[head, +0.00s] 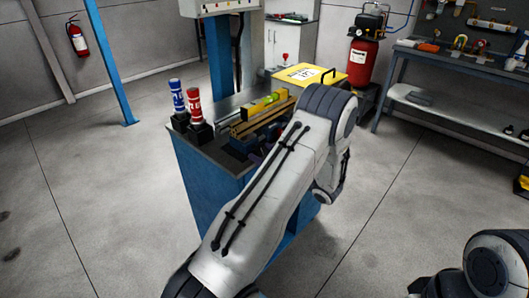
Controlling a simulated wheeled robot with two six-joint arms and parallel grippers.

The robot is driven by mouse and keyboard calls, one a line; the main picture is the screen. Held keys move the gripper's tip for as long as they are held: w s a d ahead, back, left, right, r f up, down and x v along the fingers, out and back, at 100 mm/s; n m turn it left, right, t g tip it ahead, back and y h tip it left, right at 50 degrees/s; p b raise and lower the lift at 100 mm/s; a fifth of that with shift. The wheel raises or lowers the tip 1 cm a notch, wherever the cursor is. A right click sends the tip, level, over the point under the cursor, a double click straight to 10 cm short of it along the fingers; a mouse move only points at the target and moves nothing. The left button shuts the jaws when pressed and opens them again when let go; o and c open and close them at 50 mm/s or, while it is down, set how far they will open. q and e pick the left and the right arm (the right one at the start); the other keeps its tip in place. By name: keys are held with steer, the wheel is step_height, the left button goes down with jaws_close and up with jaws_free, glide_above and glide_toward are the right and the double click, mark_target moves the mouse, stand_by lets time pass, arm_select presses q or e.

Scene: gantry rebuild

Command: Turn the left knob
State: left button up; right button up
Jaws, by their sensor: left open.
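A light grey control panel (222,7) is cut off by the top edge of the head view, on a blue post above the workbench. Small round controls show on its face, too small to tell which is the left knob. My left arm (270,185) rises from the bottom, bends at the top and comes down at the right of the bench. My left gripper is mostly hidden by this arm; its jaws are open, well below and to the right of the panel. Of my right arm only a link (495,265) shows at the lower right; its gripper is out of view.
The blue workbench (195,165) carries blue and red cans (193,105), a yellow level (264,103) and a yellow case (307,75). A red compressor tank (364,62) and a tool bench (450,64) stand at the right. The floor at the left is clear.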

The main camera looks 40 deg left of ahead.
arm_select(q)
steer(key=shift+a, duration=0.15)
jaws_close()
steer(key=shift+f+n+b, duration=0.2)
steer(key=shift+n+b, duration=1.7)
steer(key=shift+r+n+b, duration=0.15)
steer(key=shift+n+b, duration=0.85)
steer(key=shift+n, duration=0.2)
jaws_free()
